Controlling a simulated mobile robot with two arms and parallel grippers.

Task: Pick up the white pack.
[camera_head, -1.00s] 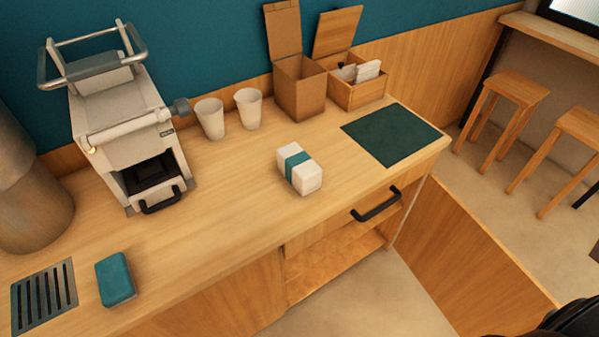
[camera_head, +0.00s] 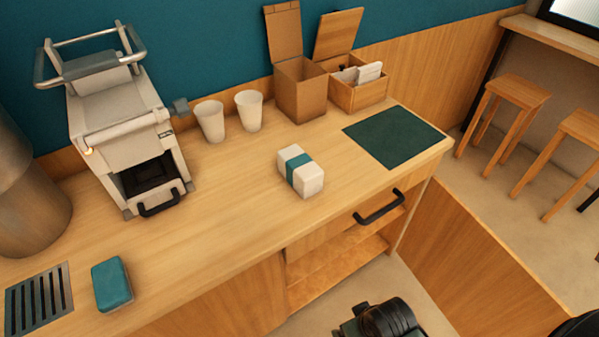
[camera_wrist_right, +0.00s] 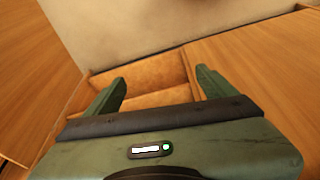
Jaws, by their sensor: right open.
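The white pack (camera_head: 309,178) with a teal band around its middle lies on the wooden counter, near its front edge, in the head view. My right gripper (camera_wrist_right: 157,84) is open and empty in the right wrist view, its two green fingers spread apart in front of the counter's open shelf. Part of my right arm shows at the bottom of the head view, below and in front of the counter, apart from the pack. The pack is not visible in the right wrist view. My left gripper is not in view.
A dark green mat (camera_head: 394,137) lies right of the pack. Behind stand two white cups (camera_head: 249,110), a tall open box (camera_head: 299,90) and a low open box (camera_head: 360,95). A machine (camera_head: 122,140) stands left. A black drawer handle (camera_head: 379,207) juts from the counter front.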

